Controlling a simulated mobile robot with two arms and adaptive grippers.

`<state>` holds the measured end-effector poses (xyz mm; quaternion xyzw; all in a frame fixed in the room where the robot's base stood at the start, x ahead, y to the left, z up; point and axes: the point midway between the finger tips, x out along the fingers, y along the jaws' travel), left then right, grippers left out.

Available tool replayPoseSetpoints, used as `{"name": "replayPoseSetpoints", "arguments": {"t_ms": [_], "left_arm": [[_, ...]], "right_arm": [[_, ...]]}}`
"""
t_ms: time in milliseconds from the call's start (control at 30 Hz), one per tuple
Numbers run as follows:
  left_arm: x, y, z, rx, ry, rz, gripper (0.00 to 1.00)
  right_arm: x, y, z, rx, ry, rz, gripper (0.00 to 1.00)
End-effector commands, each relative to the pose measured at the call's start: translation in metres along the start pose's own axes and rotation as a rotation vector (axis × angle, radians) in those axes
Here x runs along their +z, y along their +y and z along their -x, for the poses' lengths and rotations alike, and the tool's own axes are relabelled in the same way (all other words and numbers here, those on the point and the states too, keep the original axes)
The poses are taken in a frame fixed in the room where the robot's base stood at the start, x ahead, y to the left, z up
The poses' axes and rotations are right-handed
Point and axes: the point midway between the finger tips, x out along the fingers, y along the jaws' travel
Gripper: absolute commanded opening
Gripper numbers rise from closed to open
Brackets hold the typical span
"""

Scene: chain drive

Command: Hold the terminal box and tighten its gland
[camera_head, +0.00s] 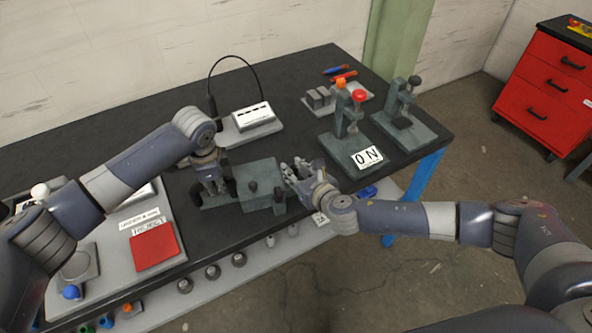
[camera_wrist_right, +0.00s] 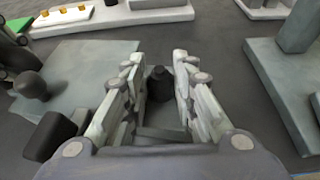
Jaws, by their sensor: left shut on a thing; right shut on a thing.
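A grey-green housing (camera_head: 258,172), which looks like the terminal box, sits on the dark bench top between my two grippers. A dark round knob or stub shows on it. My left gripper (camera_head: 216,188) points down at the left end of the housing and is shut on a dark part there, partly hidden by the fingers. My right gripper (camera_head: 291,174) is at the right end. In the right wrist view its fingers (camera_wrist_right: 160,88) stand on both sides of a small dark upright cylinder, seemingly the gland (camera_wrist_right: 158,84). Finger contact is hard to see.
A fixture with a red knob (camera_head: 358,96) and an "ON" card (camera_head: 369,157) stands to the right. A grey tray with a slotted block (camera_head: 253,117) and cable is behind. A red square (camera_head: 154,246) lies on a front-left board. The bench's front edge is close.

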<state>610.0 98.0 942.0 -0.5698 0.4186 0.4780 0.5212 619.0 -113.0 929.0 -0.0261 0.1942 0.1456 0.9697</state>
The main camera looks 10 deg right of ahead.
Motion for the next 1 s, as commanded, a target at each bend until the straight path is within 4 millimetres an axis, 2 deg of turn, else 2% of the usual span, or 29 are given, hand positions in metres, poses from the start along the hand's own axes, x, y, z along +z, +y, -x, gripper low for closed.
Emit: {"name": "replayPoseSetpoints", "arguments": {"t_ms": [300,767,800,1000], "left_arm": [[-0.0011,0.0000,0.0012,0.000,0.002,-0.003,0.00],[-0.0008,-0.0002,0.0012,-0.001,0.002,-0.002,0.00],[-0.0008,-0.0003,0.0012,-0.001,0.002,-0.002,0.00],[-0.0007,-0.0004,0.0012,-0.001,0.002,-0.002,0.00]], "right_arm": [[0.0018,0.0013,0.0001,-0.093,-0.001,-0.039,0.01],[0.0018,0.0003,0.0003,-0.106,-0.001,-0.042,0.01],[0.0018,0.0003,0.0003,-0.106,-0.001,-0.042,0.32],[0.0009,0.0008,0.0004,-0.105,0.000,-0.042,0.34]]}}
